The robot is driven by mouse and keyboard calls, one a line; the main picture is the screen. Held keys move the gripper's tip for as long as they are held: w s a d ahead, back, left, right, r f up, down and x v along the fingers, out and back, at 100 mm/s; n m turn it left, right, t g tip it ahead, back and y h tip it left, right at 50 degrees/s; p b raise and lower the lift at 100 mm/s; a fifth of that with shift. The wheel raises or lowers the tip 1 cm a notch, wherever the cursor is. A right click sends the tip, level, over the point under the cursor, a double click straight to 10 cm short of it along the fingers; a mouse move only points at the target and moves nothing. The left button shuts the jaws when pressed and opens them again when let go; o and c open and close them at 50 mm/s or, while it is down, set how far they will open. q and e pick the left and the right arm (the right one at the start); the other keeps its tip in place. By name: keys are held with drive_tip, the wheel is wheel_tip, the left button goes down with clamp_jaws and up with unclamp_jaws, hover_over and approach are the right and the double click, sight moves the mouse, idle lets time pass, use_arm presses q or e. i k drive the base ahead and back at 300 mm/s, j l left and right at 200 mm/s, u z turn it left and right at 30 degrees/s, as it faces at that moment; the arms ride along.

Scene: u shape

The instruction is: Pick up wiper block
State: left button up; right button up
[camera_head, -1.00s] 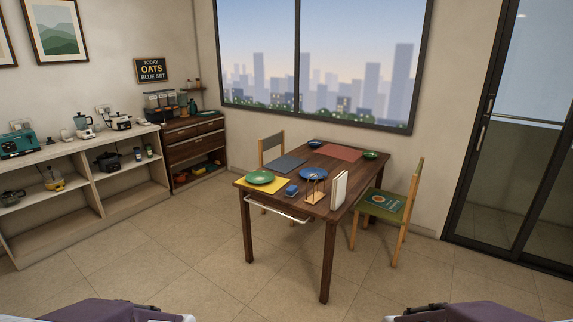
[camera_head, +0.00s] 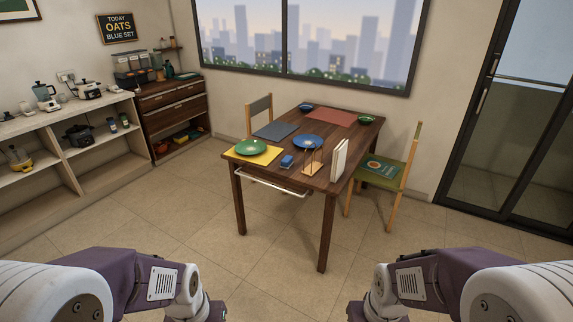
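A small blue block (camera_head: 287,161), which looks like the wiper block, lies on the wooden dining table (camera_head: 272,174) near its front edge. It sits between the yellow placemat with a green plate and a small wooden rack. Both my arms show at the bottom of the head view, well short of the table. My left arm is at lower left and my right arm at lower right. Their grippers are cut off below the frame, so their fingers are hidden.
On the table are a green plate (camera_head: 251,147), a blue plate (camera_head: 308,142), a wooden rack (camera_head: 313,161) and an upright white board (camera_head: 339,159). A rail (camera_head: 272,185) runs along the table's front. A green chair (camera_head: 390,172) stands at right. The floor ahead is clear.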

sight(288, 161)
drive_tip(key=i+u, duration=0.15)
drive_tip(key=i, duration=2.95)
